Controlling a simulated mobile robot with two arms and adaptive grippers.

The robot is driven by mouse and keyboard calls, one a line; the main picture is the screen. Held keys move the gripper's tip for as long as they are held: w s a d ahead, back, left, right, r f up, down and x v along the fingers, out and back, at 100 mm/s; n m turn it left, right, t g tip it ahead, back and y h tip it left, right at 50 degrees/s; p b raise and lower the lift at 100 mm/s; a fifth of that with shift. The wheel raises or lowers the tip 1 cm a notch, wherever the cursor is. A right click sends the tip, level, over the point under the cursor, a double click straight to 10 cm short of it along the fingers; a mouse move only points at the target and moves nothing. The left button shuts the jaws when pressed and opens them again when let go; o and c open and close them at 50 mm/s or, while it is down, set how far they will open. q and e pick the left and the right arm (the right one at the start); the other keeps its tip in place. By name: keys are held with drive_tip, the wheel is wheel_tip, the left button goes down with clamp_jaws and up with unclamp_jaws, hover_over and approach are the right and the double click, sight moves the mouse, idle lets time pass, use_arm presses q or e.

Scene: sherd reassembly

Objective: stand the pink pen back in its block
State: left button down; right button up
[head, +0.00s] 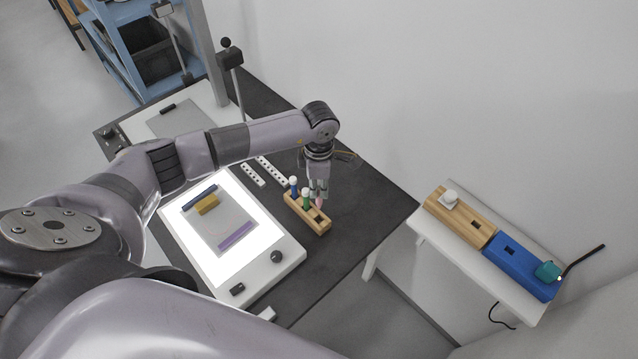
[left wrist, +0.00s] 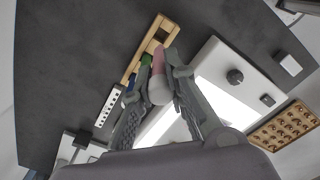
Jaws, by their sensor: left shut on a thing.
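The pink pen (head: 319,203) is upright between the fingers of my left gripper (head: 318,194), over the front right part of the wooden block (head: 323,231). My left gripper is shut on the pen; in the left wrist view the fingers (left wrist: 160,84) close around the pen (left wrist: 158,66). Its lower end is in front of the block (left wrist: 164,24) near a dark hole, and I cannot tell whether it is inside. A blue pen (head: 293,188) and a green pen (head: 306,197) stand in the block's other holes. My right gripper is not in view.
A lit white panel (head: 279,240) with sherds lies left of the block. White perforated strips (head: 271,170) lie behind it. Dark table (head: 365,205) is clear to the right. A side shelf holds a wooden block (head: 460,215) and a blue block (head: 520,268).

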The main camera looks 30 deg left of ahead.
sight(319, 205)
use_arm(q)
drive_tip(key=shift+f+b, duration=0.4)
drive_tip(key=shift+f, duration=0.35)
wheel_tip(319, 205, down, 2)
drive_tip(key=shift+s+f+b, duration=0.1)
drive_tip(key=shift+f+b, duration=0.1)
drive_tip(key=shift+b, duration=0.55)
drive_tip(key=shift+f+b, duration=0.3)
drive_tip(key=shift+f, duration=0.3)
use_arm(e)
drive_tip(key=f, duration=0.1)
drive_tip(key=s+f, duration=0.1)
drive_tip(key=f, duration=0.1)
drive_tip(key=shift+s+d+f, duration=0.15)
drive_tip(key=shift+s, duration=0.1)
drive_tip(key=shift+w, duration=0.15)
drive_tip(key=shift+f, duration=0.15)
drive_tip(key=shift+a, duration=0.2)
use_arm(q)
drive_tip(key=shift+f+b, duration=0.2)
drive_tip(key=shift+b, duration=0.4)
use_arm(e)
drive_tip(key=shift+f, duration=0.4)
use_arm(q)
drive_tip(key=shift+f+b, duration=1.75)
drive_tip(key=shift+f, duration=0.05)
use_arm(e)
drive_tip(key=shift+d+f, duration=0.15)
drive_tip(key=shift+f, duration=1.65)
